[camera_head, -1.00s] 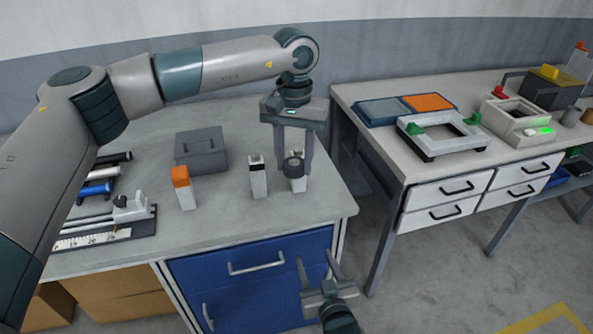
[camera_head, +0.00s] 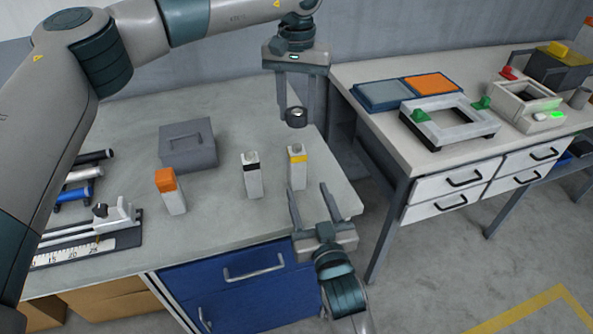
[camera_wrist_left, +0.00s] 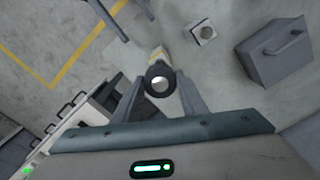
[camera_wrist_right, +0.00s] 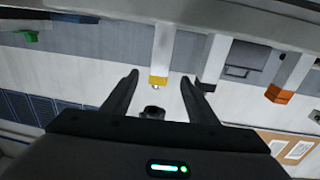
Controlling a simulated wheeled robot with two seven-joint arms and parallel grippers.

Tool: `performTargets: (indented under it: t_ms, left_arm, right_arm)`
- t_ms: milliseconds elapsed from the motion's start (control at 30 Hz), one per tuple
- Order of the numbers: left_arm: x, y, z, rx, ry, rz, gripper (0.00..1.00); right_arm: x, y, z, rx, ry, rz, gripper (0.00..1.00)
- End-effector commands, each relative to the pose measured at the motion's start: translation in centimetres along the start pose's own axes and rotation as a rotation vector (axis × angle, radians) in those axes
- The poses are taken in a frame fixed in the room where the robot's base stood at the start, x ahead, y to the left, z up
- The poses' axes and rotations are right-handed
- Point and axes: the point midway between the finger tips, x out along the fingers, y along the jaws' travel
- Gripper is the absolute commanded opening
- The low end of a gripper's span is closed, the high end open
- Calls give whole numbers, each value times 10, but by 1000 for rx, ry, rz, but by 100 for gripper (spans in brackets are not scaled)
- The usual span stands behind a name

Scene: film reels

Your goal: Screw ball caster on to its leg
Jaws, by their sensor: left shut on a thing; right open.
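My left gripper (camera_head: 296,106) is shut on the dark round ball caster (camera_head: 296,117). It holds the caster in the air above and behind the white leg with a yellow band (camera_head: 297,168), apart from it. In the left wrist view the caster (camera_wrist_left: 160,80) sits between the fingertips, a pale ball in its dark ring, with the yellow-banded leg (camera_wrist_left: 158,53) just beyond. That leg stands upright near the table's right end. My right gripper (camera_head: 309,190) is open and empty in front of it. The right wrist view shows the leg's yellow top (camera_wrist_right: 158,80) between the fingers.
A black-banded leg (camera_head: 252,176) and an orange-topped one (camera_head: 171,192) stand to the left. A grey box (camera_head: 188,146) is behind them. A ruler fixture (camera_head: 85,245) lies at far left. A second table (camera_head: 365,105) stands to the right across a gap.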

Motion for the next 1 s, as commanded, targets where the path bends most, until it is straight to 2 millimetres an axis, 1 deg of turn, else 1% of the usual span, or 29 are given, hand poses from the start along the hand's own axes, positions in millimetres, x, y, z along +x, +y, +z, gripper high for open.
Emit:
performTargets:
  t_ms: [167, 367, 467, 800, 1000]
  left_arm:
    - [0, 0, 0, 0, 0, 0, 16]
    - [0, 0, 0, 0, 0, 0, 16]
    - [0, 0, 0, 0, 0, 0, 16]
    - [0, 0, 0, 0, 0, 0, 16]
    - [0, 0, 0, 0, 0, 0, 16]
  right_arm:
    - [5, 0, 0, 0, 1, 0, 53]
    - [21, 0, -1, 0, 2, 0, 53]
    - [34, 0, -1, 0, 2, 0, 53]
    - [88, 0, -1, 0, 1, 0, 53]
    - [110, 0, 0, -1, 0, 0, 53]
